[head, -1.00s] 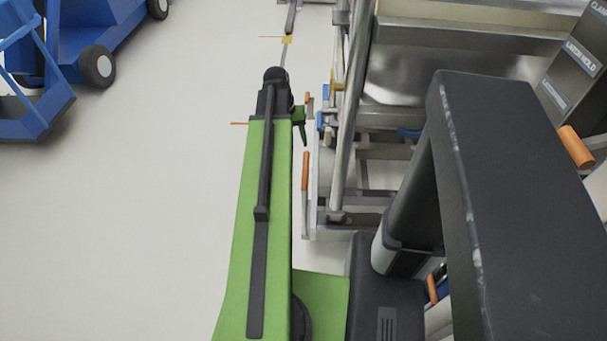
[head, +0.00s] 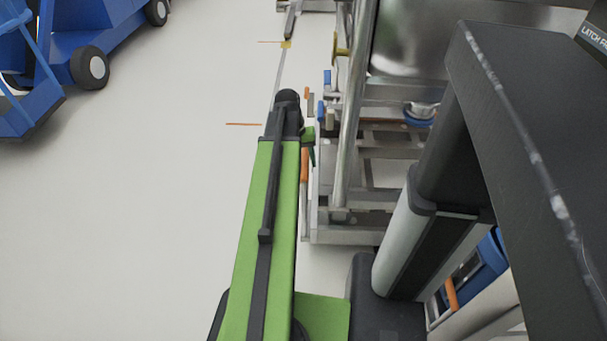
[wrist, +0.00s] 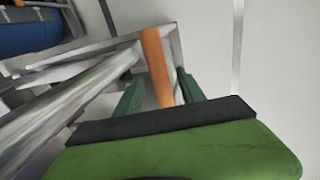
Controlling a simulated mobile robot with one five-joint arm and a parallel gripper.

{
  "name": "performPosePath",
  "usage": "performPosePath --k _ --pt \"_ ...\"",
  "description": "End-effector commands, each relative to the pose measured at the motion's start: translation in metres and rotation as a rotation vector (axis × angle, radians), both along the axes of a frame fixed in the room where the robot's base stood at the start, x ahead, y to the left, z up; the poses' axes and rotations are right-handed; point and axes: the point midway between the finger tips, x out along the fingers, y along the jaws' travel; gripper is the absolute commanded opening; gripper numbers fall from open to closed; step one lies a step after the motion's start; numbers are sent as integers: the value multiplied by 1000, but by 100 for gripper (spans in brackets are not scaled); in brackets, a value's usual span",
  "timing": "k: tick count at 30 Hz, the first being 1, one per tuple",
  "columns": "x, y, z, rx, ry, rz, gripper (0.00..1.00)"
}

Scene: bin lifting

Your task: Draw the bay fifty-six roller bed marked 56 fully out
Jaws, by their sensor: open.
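My gripper (head: 308,143) has dark green fingers and is at the far end of my green arm, beside the left side of the steel rack. In the wrist view my gripper (wrist: 160,76) is open, with one finger on each side of an orange handle (wrist: 155,58); contact cannot be told. The orange handle (head: 304,165) also shows in the head view, upright in the picture at the left edge of a low steel frame (head: 345,236). I cannot read a 56 marking on any bed, so which bay this is cannot be told.
A blue wheeled cart (head: 70,50) stands at the upper left. Open pale floor (head: 150,200) lies left of my arm. A steel post (head: 352,110) rises close to the right of my gripper. Blue and orange parts (head: 465,275) show at the lower right.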

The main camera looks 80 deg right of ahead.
Motion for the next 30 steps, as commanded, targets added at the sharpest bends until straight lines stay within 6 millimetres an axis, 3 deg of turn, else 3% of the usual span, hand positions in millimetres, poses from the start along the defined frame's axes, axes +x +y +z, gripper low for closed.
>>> performPosePath --k 1,9,20,30 --pt "-1 0 -7 0 0 0 47" --pt "-1 0 -4 0 0 0 46" --pt "-1 0 -4 0 1 0 0" --pt "-2 0 -4 0 3 0 0"
